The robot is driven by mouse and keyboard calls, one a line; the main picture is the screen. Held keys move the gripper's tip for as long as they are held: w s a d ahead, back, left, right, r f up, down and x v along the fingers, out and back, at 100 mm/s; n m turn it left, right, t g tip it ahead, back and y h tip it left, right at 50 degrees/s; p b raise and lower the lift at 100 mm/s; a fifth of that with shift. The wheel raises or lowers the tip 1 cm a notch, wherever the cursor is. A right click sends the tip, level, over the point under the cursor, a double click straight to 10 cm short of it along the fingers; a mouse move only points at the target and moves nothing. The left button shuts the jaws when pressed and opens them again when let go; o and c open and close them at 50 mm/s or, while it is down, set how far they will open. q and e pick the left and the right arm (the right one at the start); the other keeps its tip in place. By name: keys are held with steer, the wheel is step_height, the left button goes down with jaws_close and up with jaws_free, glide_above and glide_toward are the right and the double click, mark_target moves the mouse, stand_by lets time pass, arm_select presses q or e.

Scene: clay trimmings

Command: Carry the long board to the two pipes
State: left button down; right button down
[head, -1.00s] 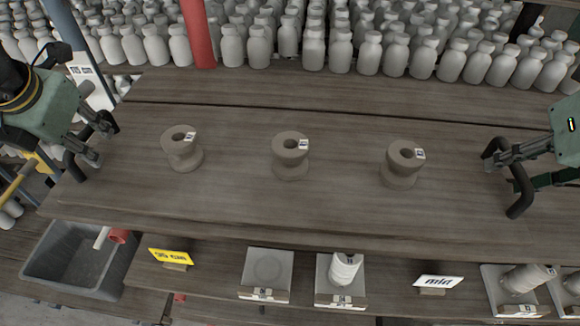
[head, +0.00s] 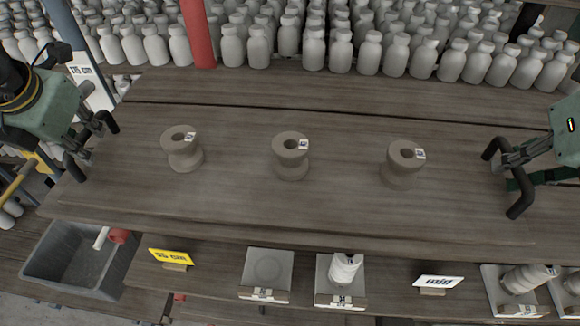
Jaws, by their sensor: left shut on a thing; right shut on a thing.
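The long board (head: 240,205) is a brown wooden plank running across the middle of the head view. Three grey-brown clay spools stand upright on it: left (head: 183,160), middle (head: 290,165) and right (head: 402,172). My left gripper (head: 92,145) is shut on the board's left end. My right gripper (head: 505,178) is shut on its right end. The gripped edges are partly hidden by the fingers. A red upright pipe (head: 198,35) and a blue-grey upright pipe (head: 64,25) stand at the back left. I cannot tell whether these are the two pipes.
Many pale bottles (head: 313,48) crowd the back. In front and lower lie a grey basin (head: 45,262), a yellow sign (head: 171,256), a white sign (head: 438,281), an empty square plate (head: 267,270) and a plate bearing a white ribbed piece (head: 345,268).

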arm_select(q)
steer(key=shift+w+r, duration=0.1)
steer(key=shift+r, duration=0.05)
arm_select(e)
steer(key=shift+w+r, duration=0.1)
steer(key=shift+r, duration=0.05)
